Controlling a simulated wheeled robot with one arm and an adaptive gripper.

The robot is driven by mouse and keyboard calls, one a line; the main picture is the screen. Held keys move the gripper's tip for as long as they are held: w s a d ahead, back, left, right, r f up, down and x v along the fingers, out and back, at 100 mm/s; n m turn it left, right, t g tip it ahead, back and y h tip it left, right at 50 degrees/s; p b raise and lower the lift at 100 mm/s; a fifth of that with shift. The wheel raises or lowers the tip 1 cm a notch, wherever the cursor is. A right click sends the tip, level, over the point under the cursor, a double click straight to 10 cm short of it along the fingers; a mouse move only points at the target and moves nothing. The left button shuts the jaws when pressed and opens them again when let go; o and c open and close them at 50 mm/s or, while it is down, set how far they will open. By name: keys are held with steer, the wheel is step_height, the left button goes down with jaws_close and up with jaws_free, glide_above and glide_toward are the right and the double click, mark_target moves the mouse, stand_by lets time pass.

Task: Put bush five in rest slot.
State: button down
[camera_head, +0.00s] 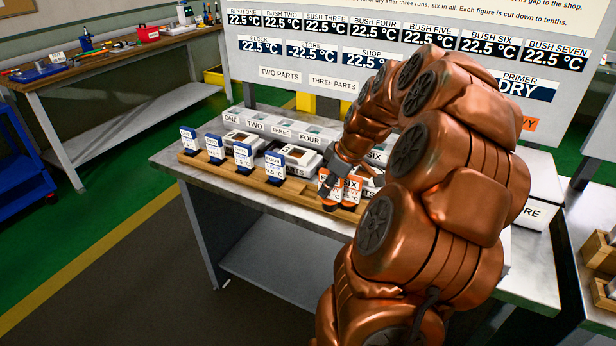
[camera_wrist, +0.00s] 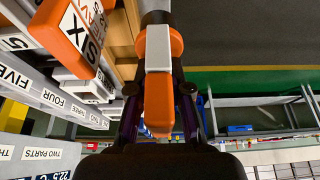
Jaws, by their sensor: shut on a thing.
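My gripper (camera_head: 331,182) is over the right part of a wooden rail (camera_head: 222,171) on the bench, shut on an orange bush (camera_head: 324,186). Its number is not readable; it stands just left of the orange bush marked SIX (camera_head: 352,189). In the wrist view the held bush (camera_wrist: 158,103) is orange with a pale band, between my fingers (camera_wrist: 160,115). Bush six (camera_wrist: 72,30) is beside it, on the left. Whether the held bush touches the rail is unclear. Several blue-and-white bushes, including the one marked FOUR (camera_head: 274,167), stand along the rail to the left.
Grey numbered blocks, such as the one marked FOUR (camera_head: 310,139), line the bench behind the rail. White boxes with dark openings (camera_head: 243,138) stand between. A reading board (camera_head: 300,50) rises behind. My arm covers the bench's right part.

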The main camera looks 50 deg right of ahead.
steer(key=w+d+f+p, duration=0.1)
steer(key=w, duration=0.2)
steer(key=w+d+f+p, duration=0.1)
steer(key=w+p, duration=0.1)
steer(key=w, duration=0.2)
steer(key=w+d+f+p, duration=0.1)
steer(key=w+d+p, duration=0.1)
steer(key=w, duration=0.1)
steer(key=shift+w+f, duration=0.35)
steer(key=shift+f, duration=0.4)
steer(key=shift+f, duration=0.2)
steer(key=c, duration=1.1)
jaws_free()
steer(key=shift+r, duration=0.1)
steer(key=b+v, duration=0.3)
steer(key=v, duration=0.9)
